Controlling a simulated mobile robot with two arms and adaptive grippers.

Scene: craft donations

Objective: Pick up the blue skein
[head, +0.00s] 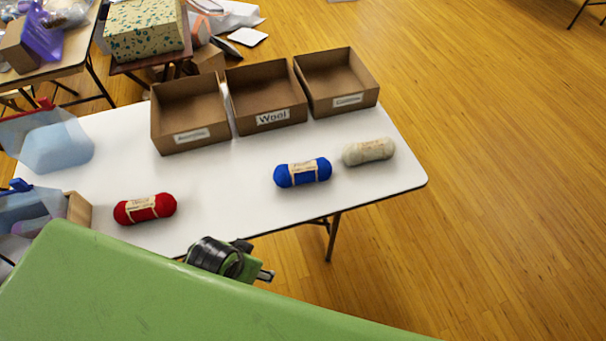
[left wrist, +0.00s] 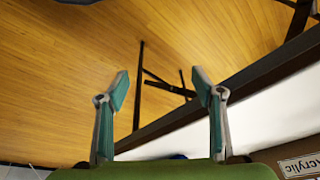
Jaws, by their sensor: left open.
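The blue skein (head: 303,172) with a paper label band lies on the white table (head: 235,205) in the head view, in front of the box labelled "Wool" and left of a cream skein (head: 368,151). My left gripper (left wrist: 162,88) is open and empty in the left wrist view, its teal fingers spread before the floor and table edge. In the head view my green arm covers the foreground, and the gripper's fingers cannot be made out clearly. A blue sliver low in the left wrist view is too small to identify. My right gripper is not in view.
A red skein (head: 145,208) lies farther left. Three open cardboard boxes line the table's back: a left one (head: 190,136), the "Wool" one (head: 268,118) and a right one (head: 345,99). Translucent bins stand at the left end. Bare table separates the red and blue skeins.

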